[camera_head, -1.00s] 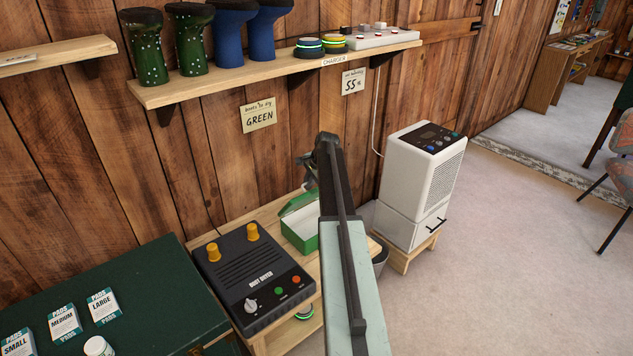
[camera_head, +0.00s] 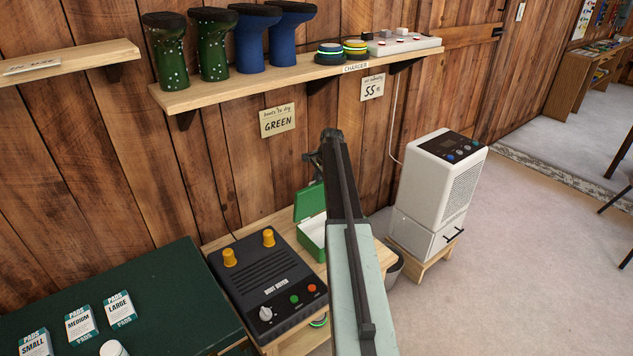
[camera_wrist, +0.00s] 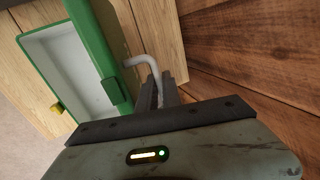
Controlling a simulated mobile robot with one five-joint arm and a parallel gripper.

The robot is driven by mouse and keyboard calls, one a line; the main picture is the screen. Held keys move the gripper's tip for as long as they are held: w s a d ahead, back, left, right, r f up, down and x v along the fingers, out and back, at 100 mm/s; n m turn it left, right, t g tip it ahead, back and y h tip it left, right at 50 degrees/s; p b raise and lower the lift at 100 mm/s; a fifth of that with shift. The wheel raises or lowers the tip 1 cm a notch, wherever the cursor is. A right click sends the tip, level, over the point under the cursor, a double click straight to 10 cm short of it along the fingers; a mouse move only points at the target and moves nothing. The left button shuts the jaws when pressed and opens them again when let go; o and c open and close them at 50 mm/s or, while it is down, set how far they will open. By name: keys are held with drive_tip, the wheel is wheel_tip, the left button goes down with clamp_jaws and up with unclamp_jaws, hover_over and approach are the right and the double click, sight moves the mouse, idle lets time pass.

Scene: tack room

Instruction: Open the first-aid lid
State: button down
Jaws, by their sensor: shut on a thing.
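The green first-aid box (camera_head: 311,252) sits on the wooden bench beside the boot dryer, partly hidden behind my arm in the head view. Its green lid (camera_head: 309,201) stands raised, close to upright, at the wall side. In the wrist view the white inside of the box (camera_wrist: 62,72) is exposed, with a yellow catch (camera_wrist: 57,108) on its rim. The lid (camera_wrist: 100,45) carries a bent grey handle (camera_wrist: 143,60). My gripper (camera_wrist: 158,93) is shut on this handle. In the head view my gripper (camera_head: 324,160) is dark and partly hidden by my arm.
The black boot dryer (camera_head: 268,285) stands left of the box. A white dehumidifier (camera_head: 430,190) stands to the right. The plank wall (camera_head: 225,160) is close behind the lid, and a shelf with boots (camera_head: 290,82) is above.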

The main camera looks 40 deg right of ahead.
drive_tip(key=shift+a, duration=0.15)
drive_tip(key=c, duration=1.8)
unclamp_jaws()
drive_tip(key=p+v, duration=0.7)
drive_tip(key=shift+s+r, duration=0.1)
drive_tip(key=shift+r, duration=0.25)
